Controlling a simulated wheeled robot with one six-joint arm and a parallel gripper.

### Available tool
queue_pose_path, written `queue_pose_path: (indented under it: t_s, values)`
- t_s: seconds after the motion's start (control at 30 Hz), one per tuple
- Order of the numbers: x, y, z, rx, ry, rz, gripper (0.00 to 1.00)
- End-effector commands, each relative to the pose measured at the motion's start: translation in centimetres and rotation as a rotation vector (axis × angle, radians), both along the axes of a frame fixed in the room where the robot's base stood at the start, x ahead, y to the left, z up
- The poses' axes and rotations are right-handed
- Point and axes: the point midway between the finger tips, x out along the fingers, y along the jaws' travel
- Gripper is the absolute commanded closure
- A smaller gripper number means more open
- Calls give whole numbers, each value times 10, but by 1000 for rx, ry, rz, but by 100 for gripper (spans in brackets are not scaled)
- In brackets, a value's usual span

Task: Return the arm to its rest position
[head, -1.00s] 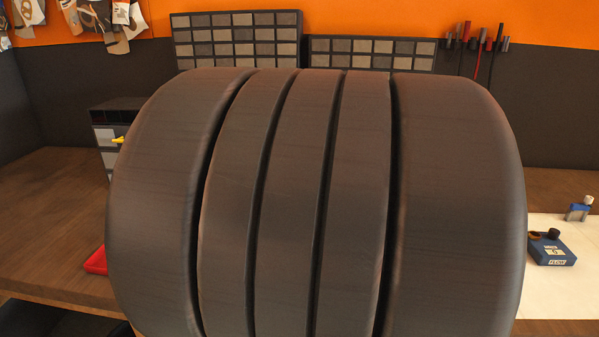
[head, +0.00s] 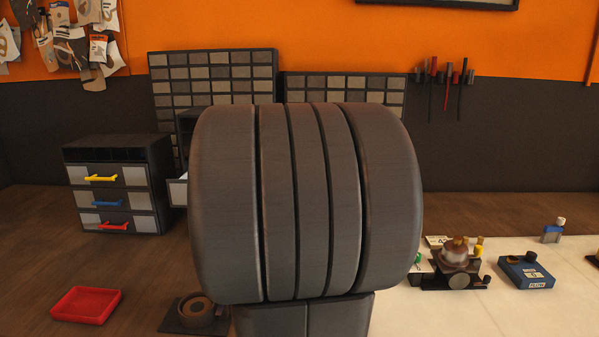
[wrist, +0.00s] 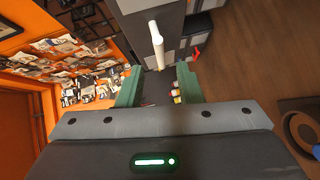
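My gripper (wrist: 158,72) shows in the wrist view as two green fingers set apart. It is open, with nothing visibly held. A pale bar (wrist: 157,42), like a handle, lies just beyond the fingertips; I cannot tell how far off it is. A dark cabinet surface (wrist: 170,18) is behind the bar. In the head view my own large, dark, ribbed arm part fills the middle and hides my gripper and part of the bench behind it.
A drawer cabinet (head: 140,185) with yellow, blue and red handles stands at left. A red tray (head: 86,305) lies in front. At right, a pale mat (head: 450,320) bears a metal assembly (head: 455,262) and a blue box (head: 526,272).

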Motion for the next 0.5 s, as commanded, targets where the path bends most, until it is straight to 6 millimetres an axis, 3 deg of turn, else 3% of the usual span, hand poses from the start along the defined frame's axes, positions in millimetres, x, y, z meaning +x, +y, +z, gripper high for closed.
queue_pose_path:
  t_s: [0.23,0.5]
  values:
    - [28,28,-6,-1,1,3,67]
    - [40,38,-8,0,0,-1,67]
